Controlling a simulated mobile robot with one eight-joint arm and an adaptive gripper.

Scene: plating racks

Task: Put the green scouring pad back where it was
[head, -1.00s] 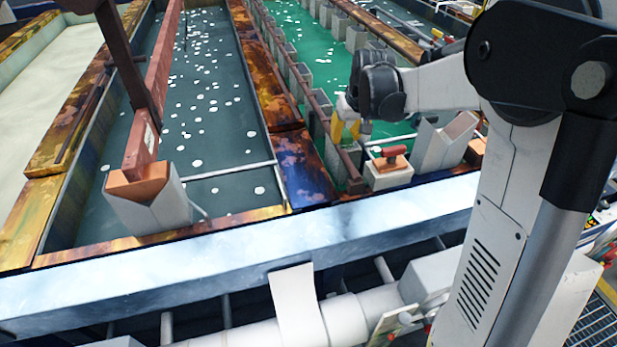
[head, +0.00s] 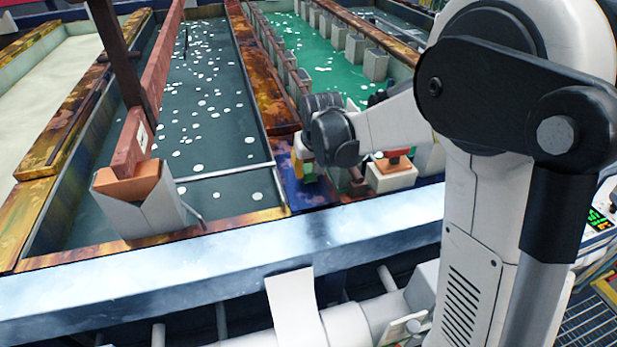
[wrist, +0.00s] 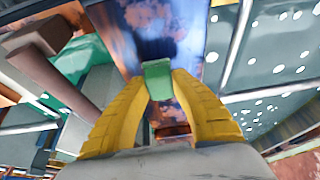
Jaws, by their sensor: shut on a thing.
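The green scouring pad (wrist: 157,80) is a small green block held between the tips of my gripper's two yellow fingers in the wrist view. My gripper (head: 305,168) is shut on it, and the pad shows small below the fingers in the head view (head: 309,179). The pad is over the stained blue and rust-coloured ledge (head: 312,198) between the two tanks. The ledge fills the upper middle of the wrist view (wrist: 187,25). I cannot tell whether the pad touches it.
The dark tank (head: 215,130) lies left and the green tank (head: 312,45) lies behind. A white post with an orange top (head: 140,195) stands at the left. A pale front beam (head: 200,260) runs across.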

